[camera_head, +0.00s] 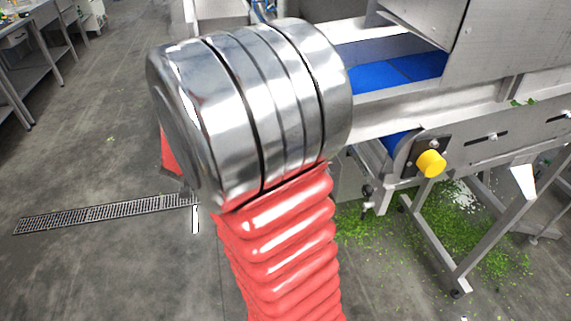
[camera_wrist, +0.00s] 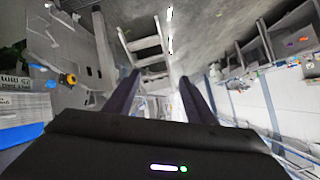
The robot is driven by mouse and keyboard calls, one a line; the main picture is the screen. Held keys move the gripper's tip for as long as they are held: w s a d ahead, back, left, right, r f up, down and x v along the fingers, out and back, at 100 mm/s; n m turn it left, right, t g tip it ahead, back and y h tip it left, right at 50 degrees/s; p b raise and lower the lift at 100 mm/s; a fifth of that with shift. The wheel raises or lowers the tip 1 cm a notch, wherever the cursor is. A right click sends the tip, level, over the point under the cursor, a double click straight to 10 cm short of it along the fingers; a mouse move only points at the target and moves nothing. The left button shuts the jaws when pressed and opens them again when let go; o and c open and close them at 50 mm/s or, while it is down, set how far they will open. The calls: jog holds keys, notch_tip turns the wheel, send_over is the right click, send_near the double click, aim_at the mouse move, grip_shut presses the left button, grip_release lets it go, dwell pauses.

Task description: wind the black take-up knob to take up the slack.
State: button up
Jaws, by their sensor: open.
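In the head view a yellow knob (camera_head: 431,163) stands out from a dark plate (camera_head: 409,158) on the side of the steel conveyor frame (camera_head: 460,110). No black knob can be made out. In the wrist view a small yellow and dark round part (camera_wrist: 69,79) shows at the left, on grey metal; it looks like the same knob. My gripper (camera_wrist: 160,77) is open, its two dark fingers apart with nothing between them. The knob is well to the left of the fingers, not touched. In the head view my gripper cannot be made out; my arm fills the middle.
A blue belt (camera_head: 388,75) runs inside the conveyor. Slanted steel legs (camera_head: 428,240) stand below the knob, over scattered green leaves (camera_head: 480,245) on the floor. A drain grate (camera_head: 100,213) crosses the floor at left. Steel tables (camera_head: 40,45) stand far left. The floor between is clear.

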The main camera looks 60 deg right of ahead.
jog(key=s+d+f+m+g+h, duration=0.35)
jog(key=d+f, duration=0.25)
jog(key=d, duration=0.4)
jog(key=m+g+h, duration=0.3)
jog(key=m+g, duration=0.4)
jog(key=g, duration=1.1)
send_near(364, 191)
jog(key=v, duration=0.3)
jog(key=shift+s+d+r+t, duration=0.1)
jog(key=shift+r+t, duration=0.05)
jog(key=shift+t, duration=0.1)
jog(key=shift+d, duration=0.1)
jog(key=shift+x, duration=6.85)
